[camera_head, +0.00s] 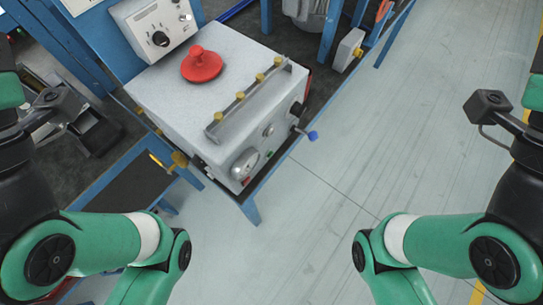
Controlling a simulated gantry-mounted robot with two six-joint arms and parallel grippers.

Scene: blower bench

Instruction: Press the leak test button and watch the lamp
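A grey metal unit (165,100) stands on a blue-framed bench. The unit's front has a large round pale fitting (245,163) and small red (246,181) and green (270,154) marks. No lit lamp is clear. Both my arms flank the unit, apart from it; their gripper fingers are outside the picture.
A rail with several yellow knobs (240,96) runs along the unit's top edge. Dark metal parts (95,130) lie at left. The pale floor (420,110) at right is clear.

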